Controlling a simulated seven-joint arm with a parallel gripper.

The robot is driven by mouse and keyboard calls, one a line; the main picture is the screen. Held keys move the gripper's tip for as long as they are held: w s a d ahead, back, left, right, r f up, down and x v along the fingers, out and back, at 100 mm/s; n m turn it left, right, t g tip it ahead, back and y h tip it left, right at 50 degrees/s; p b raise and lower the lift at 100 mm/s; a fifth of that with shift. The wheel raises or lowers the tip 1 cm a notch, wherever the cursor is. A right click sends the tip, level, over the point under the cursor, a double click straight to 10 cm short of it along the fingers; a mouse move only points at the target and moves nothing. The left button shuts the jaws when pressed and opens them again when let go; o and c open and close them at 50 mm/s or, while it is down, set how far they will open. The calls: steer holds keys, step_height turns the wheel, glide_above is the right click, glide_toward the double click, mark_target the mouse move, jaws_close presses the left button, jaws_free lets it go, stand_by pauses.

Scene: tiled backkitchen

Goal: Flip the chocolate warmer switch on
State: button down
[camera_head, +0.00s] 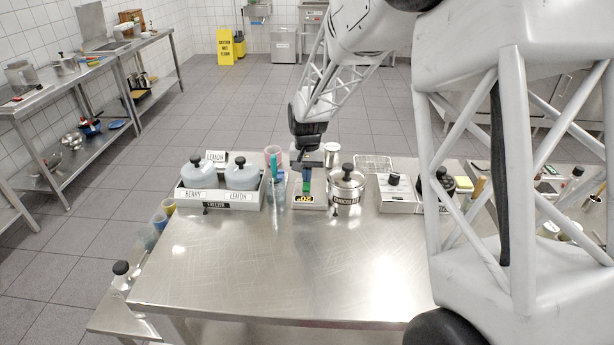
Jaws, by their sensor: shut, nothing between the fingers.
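The white box (398,203) with a dark knob on top and a dark-lidded vessel (437,186) stands on the right part of the steel table; it may be the chocolate warmer. No switch can be made out, and my arm covers part of the right side. My gripper (306,172) points down over the small device with a yellow-lit display (305,198), left of the pot. It is shut and empty, apart from the white box.
A white holder (219,206) with lidded tubs labelled BERRY and LEMON stands at the left. A clear cup (276,193) with a teal utensil is close to my gripper. A wire rack (374,163) lies behind the pot. The steel table's front (280,265) is clear.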

mark_target(308, 189)
step_height(308, 189, up, 14)
steer(key=s, duration=0.2)
steer(key=shift+f, duration=0.25)
stand_by(0.4)
steer(key=s+d+r+t, duration=0.1)
steer(key=s+d+r, duration=0.3)
steer(key=s+d, duration=0.45)
steer(key=s+d+r+t, duration=0.1)
steer(key=s+d+r, duration=0.2)
steer(key=s+d, duration=0.55)
steer(key=s+d+f, duration=0.1)
steer(key=s+d, duration=0.2)
steer(key=s, duration=0.8)
steer(key=s+d+f+t, duration=0.1)
steer(key=s+d+f, duration=0.1)
steer(key=s, duration=0.9)
steer(key=shift+s+d+f+t, duration=0.2)
steer(key=shift+s+d+t, duration=0.15)
steer(key=shift+d, duration=0.35)
stand_by(0.4)
